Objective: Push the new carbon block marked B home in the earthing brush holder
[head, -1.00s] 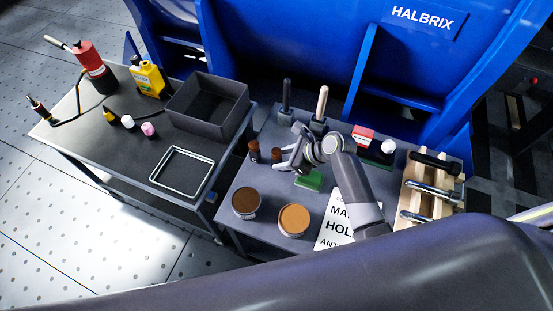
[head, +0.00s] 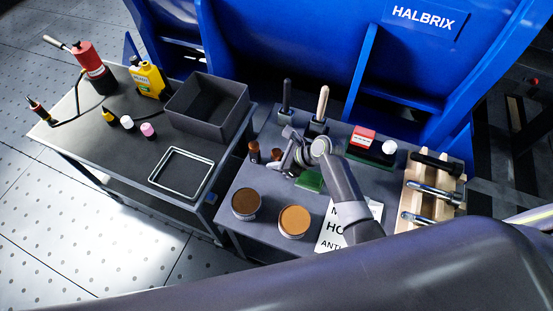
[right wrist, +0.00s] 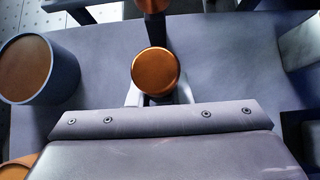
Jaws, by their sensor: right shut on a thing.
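I cannot make out the carbon block marked B or the earthing brush holder in either view. In the head view my right gripper (head: 284,152) is low over the grey table, beside two small brown cylinders. In the right wrist view its pale fingers stand on either side of a copper-topped cylinder (right wrist: 155,72), and the gripper is shut on it. This looks like the nearer brown cylinder (head: 275,154); its lower part is hidden. The other brown cylinder (head: 254,151) stands apart, farther left. My left gripper is out of view.
Two open tins, dark brown (head: 246,203) and orange (head: 294,220), stand in front. A green block (head: 309,181) lies near the gripper. Upright handled tools (head: 321,105) stand behind; a wooden rack (head: 418,190) is at right. The left table bears a dark bin (head: 207,105).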

